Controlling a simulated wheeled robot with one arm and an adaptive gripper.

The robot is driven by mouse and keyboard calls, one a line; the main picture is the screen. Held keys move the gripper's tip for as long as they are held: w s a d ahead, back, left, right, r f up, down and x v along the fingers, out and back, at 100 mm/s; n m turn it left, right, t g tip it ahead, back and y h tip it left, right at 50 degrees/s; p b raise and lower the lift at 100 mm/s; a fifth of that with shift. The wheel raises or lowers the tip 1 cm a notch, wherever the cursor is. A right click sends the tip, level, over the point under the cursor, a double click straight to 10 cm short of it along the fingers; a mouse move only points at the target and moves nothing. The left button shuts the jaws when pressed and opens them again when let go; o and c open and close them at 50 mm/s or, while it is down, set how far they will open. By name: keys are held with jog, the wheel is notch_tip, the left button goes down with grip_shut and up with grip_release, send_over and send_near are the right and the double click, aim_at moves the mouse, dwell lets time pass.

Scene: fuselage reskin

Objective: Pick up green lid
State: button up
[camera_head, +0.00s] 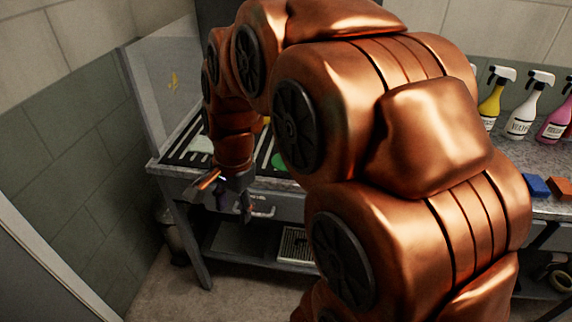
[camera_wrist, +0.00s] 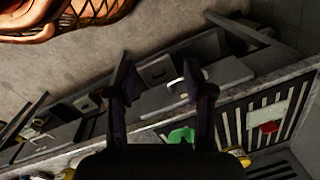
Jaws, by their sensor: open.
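A green thing, likely the green lid (camera_head: 279,161), lies on the worktop in the head view, partly hidden behind my arm. My gripper (camera_head: 235,205) hangs in front of the worktop's front edge in the head view. In the wrist view my gripper (camera_wrist: 160,82) has its two dark fingers spread apart with nothing between them. It is apart from the green piece.
The worktop (camera_wrist: 225,95) has dark slotted strips and a red item (camera_wrist: 269,127). A clear panel (camera_head: 165,85) stands at its left end. A drawer handle (camera_head: 262,212) sticks out below the edge. Spray bottles (camera_head: 530,105) and a blue block (camera_head: 536,185) stand at the right.

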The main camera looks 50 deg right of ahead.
jog(key=w+d+f+m+t+b, duration=0.25)
jog(key=w+d+m, duration=0.55)
jog(key=d+m, duration=0.4)
jog(key=m+t+h+b, duration=0.1)
jog(key=m+h+b, duration=0.1)
jog(key=m, duration=0.8)
send_near(277, 161)
jog(key=shift+s+d+r, duration=0.25)
jog(key=shift+s+d, duration=0.4)
jog(key=shift+d, duration=0.2)
jog(key=shift+d+f+m, duration=0.1)
jog(key=shift+d+m, duration=0.1)
jog(key=shift+m, duration=0.1)
jog(key=shift+d+p+x, duration=0.15)
jog(key=shift+p+x, duration=0.35)
jog(key=shift+x, duration=1.35)
jog(key=shift+d+p+x, duration=0.1)
jog(key=shift+p+x, duration=0.35)
jog(key=shift+x, duration=1.4)
grip_shut()
